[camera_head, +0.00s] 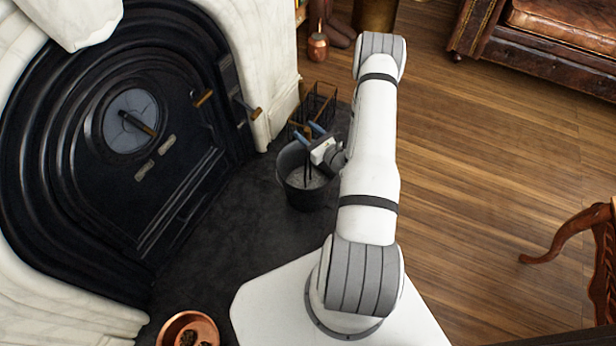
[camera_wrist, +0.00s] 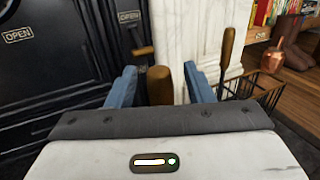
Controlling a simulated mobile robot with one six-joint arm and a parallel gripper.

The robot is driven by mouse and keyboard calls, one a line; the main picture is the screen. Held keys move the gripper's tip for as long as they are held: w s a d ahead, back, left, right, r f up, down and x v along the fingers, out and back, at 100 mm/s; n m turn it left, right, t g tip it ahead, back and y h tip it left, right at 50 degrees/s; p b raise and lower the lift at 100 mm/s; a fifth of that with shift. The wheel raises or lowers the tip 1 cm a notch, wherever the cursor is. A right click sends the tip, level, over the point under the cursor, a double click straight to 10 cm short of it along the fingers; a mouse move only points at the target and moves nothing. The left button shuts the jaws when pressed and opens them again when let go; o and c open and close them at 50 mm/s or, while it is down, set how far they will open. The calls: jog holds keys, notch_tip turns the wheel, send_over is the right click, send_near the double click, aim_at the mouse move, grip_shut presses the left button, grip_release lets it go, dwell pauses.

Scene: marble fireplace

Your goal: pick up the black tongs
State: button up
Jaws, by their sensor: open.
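My gripper (camera_head: 311,132) is open above the dark metal bucket, with its two blue fingers pointing away from the camera. In the wrist view my gripper (camera_wrist: 159,76) has a brown handle (camera_wrist: 160,88) between its fingers, apparently not clamped. A second brown handle (camera_wrist: 227,45) stands upright just right of the right finger. Thin black rods (camera_head: 307,172) show in the bucket (camera_head: 294,180) below my gripper. They may belong to the black tongs, but I cannot tell which handle or rod is theirs. My gripper and wrist hide part of them.
A black wire basket (camera_head: 319,104) stands behind the bucket, and a copper vessel (camera_head: 318,45) is farther back. The black fireplace (camera_head: 190,140) and its white marble surround (camera_head: 268,60) are on the left. A copper bowl (camera_head: 172,328) is at the front. Wooden floor (camera_head: 470,190) is open at right.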

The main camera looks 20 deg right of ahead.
grip_shut()
dwell(0.4)
dwell(0.9)
